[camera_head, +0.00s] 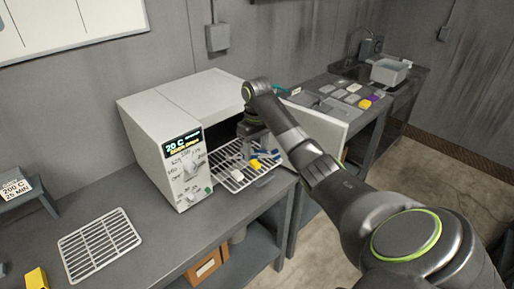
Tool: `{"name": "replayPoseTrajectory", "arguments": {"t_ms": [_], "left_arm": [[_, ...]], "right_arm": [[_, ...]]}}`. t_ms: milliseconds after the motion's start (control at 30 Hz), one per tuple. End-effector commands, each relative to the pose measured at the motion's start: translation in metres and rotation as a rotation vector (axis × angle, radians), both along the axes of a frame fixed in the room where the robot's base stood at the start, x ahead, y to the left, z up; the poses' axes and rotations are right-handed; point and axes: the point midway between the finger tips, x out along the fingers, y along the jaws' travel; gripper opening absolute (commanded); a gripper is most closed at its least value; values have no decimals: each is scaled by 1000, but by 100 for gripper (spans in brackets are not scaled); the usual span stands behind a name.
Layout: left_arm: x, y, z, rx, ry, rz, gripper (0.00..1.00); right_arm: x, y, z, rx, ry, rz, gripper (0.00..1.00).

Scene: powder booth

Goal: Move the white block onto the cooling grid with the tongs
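The white block (210,173) lies at the left of a wire rack (232,186) that sticks out of the open oven. A yellow block (255,164) and a small blue piece (266,154) are to its right, close under my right gripper (252,142). My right arm reaches in from the lower right, with the gripper pointing down at the oven opening. Its fingers are too small and dark to tell open from shut. I cannot make out the tongs clearly. The cooling grid (100,246) lies bare on the table at the left. My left gripper is not in view.
The white oven (160,150) shows "20 C" on its display. Its open door (318,124) stands to the right behind my arm. A yellow object (37,278) lies at the lower left. A sign (16,188) reads "200 C 25 MIN". The table between grid and oven is clear.

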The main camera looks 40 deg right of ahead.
Motion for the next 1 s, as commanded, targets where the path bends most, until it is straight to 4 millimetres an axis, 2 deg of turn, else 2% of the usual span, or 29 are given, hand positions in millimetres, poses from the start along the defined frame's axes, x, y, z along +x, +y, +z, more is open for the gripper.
{"name": "replayPoseTrajectory", "arguments": {"t_ms": [167, 700, 1000], "left_arm": [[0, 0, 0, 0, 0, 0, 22], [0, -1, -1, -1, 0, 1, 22], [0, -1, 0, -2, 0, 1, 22]], "right_arm": [[0, 0, -8, 1, 2, 0, 51], [-1, 0, -52, 1, 3, 0, 51], [0, 0, -51, 0, 0, 1, 51]]}}
